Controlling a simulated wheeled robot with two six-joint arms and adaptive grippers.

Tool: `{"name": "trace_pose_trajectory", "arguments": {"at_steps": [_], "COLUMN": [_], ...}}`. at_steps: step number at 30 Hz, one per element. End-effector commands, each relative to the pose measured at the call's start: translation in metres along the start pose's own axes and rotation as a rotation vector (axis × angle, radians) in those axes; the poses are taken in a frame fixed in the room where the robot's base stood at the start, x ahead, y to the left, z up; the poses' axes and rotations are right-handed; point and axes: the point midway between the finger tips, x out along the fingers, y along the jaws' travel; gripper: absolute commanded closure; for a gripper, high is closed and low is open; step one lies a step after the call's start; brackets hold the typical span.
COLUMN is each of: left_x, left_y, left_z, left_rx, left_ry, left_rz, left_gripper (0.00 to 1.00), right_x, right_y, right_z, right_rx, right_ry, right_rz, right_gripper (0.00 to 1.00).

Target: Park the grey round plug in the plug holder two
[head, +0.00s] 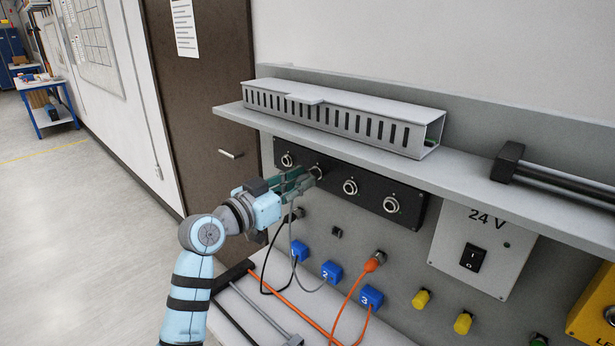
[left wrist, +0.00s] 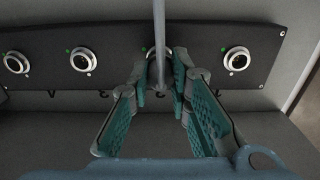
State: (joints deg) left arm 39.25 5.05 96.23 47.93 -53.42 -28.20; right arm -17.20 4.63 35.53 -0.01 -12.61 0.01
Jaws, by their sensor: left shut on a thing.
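My left gripper (head: 304,181) is shut on the grey round plug, in front of the second socket (head: 318,172) from the left on the black panel. The fingers hide most of the plug; I cannot tell whether it sits in the socket. In the left wrist view, the gripper (left wrist: 161,82) has the grey cable (left wrist: 158,35) running up between its fingers. In the head view the grey cable (head: 291,232) hangs down and loops to the blue block marked 2 (head: 331,272). A small dark holder (head: 336,232) above that block is empty, apparently holder two. My right gripper is out of view.
An orange plug (head: 374,262) sits in the holder to the right. A dark plug (head: 298,213) is near the left holder, close under my gripper. A shelf (head: 465,187) with a slotted duct (head: 340,117) overhangs the panel. Cables hang below.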

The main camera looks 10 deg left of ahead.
Motion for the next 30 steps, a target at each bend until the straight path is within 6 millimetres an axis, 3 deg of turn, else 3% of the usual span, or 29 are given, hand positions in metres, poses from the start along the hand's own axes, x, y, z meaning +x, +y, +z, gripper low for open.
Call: {"name": "trace_pose_trajectory", "arguments": {"at_steps": [11, 30], "left_x": [-0.005, -0.05], "left_y": [-0.001, 0.0], "left_z": [0.0, 0.0], "left_rx": [0.001, 0.0], "left_ry": [-0.001, -0.001], "left_rz": [-0.002, -0.001], "left_gripper": [1.0, 1.0], "right_x": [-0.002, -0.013], "right_y": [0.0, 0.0], "right_z": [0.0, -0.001], "right_rx": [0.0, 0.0], "right_ry": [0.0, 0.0], "right_rz": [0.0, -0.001], "right_gripper": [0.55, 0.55]}}
